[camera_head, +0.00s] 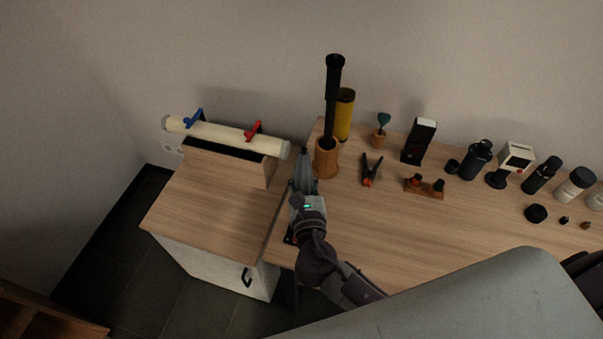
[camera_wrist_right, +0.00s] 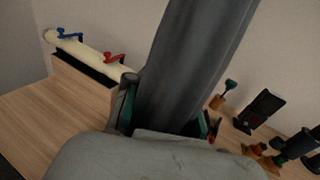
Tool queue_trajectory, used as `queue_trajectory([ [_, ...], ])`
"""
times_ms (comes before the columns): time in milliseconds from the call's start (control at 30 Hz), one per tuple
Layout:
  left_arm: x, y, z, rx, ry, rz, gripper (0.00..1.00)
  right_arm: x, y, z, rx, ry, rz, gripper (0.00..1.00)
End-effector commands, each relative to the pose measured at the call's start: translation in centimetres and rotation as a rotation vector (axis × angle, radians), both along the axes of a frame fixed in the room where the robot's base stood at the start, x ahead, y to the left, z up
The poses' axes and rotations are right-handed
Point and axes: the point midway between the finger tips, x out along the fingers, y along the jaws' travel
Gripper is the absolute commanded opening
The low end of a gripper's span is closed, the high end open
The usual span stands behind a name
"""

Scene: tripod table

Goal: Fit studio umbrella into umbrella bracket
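A long black rod-shaped item, probably the folded umbrella (camera_head: 332,100), stands upright in a wooden cup (camera_head: 326,160) at the table's back left. My right gripper (camera_head: 304,155) is just left of the cup in the head view. In the right wrist view the dark shaft (camera_wrist_right: 195,65) rises between the parted fingers (camera_wrist_right: 168,115). The gripper looks open; whether a finger touches the shaft cannot be told. A small dark piece (camera_head: 288,238) at the table's left edge is partly hidden by my gripper; I cannot tell whether it is the bracket. My left gripper is out of view.
A yellow canister (camera_head: 345,115) stands close behind the cup. A spring clamp (camera_head: 371,170) lies to its right, with bottles and small items beyond. A cream roll (camera_head: 225,137) with blue and red clamps rests on the left cabinet. The table's front middle is clear.

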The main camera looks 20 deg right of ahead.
Motion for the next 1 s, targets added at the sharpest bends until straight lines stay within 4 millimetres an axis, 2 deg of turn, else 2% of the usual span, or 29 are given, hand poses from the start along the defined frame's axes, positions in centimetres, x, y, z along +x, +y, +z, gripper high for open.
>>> queue_trajectory([
  [33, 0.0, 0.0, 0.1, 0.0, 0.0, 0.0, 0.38, 0.0, 0.0, 0.1, 0.0, -0.001, 0.0, 0.28],
  [200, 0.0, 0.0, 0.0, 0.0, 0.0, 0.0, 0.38, 0.0, 0.0, 0.1, 0.0, -0.001, 0.0, 0.56],
  [567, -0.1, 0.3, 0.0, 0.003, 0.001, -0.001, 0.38, -0.4, 0.1, 0.0, 0.0, 0.001, 0.0, 0.56],
  [667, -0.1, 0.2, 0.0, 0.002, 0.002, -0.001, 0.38, -1.5, 0.3, 0.0, 0.001, 0.003, 0.001, 0.56],
  [1000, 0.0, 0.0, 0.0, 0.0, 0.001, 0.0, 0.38, -8.4, 1.5, 0.3, 0.0, 0.004, 0.001, 0.56],
])
